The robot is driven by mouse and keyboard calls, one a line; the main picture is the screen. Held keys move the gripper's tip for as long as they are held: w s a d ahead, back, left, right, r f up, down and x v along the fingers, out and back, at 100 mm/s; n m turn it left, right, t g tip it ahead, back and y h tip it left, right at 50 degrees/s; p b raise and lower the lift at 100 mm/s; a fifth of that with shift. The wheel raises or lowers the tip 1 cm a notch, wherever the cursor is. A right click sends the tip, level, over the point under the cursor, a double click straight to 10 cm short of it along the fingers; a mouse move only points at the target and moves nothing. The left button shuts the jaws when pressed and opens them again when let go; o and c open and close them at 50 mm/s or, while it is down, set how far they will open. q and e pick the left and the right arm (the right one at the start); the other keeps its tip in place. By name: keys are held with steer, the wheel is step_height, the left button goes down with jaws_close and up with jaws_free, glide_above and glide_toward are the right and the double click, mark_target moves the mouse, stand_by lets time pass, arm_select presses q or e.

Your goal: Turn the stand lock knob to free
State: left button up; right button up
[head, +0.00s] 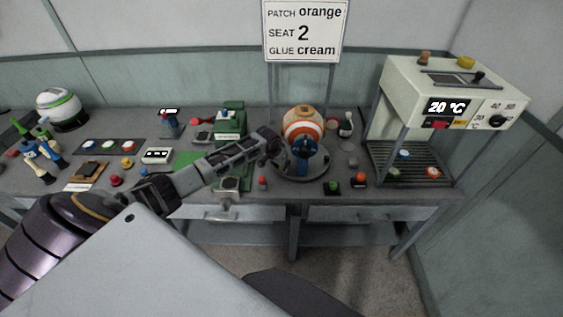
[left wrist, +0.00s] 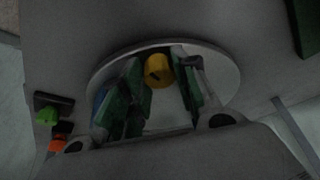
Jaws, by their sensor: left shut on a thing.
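A round grey stand (head: 318,173) on the bench holds a ball (head: 302,122) with orange and white bands. A blue part (head: 306,150) stands in front of the ball. In the left wrist view a yellow knob (left wrist: 158,71) with a dark mark sits at the stand's round plate (left wrist: 222,72), between my green-padded fingers. My left gripper (left wrist: 157,76) is shut on this knob. In the head view my left gripper (head: 277,154) reaches the stand's left side, and the knob is hidden there. My right gripper is not in view.
A white press (head: 440,88) reading 20 °C is at the right. A sign (head: 304,30) rises behind the ball.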

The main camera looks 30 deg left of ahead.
arm_select(q)
steer(key=shift+r+n+y+p, duration=0.15)
steer(key=shift+n+y+p, duration=0.15)
steer(key=shift+n+p, duration=0.9)
steer(key=shift+y, duration=0.3)
steer(key=o, duration=1)
steer(key=shift+v, duration=5.9)
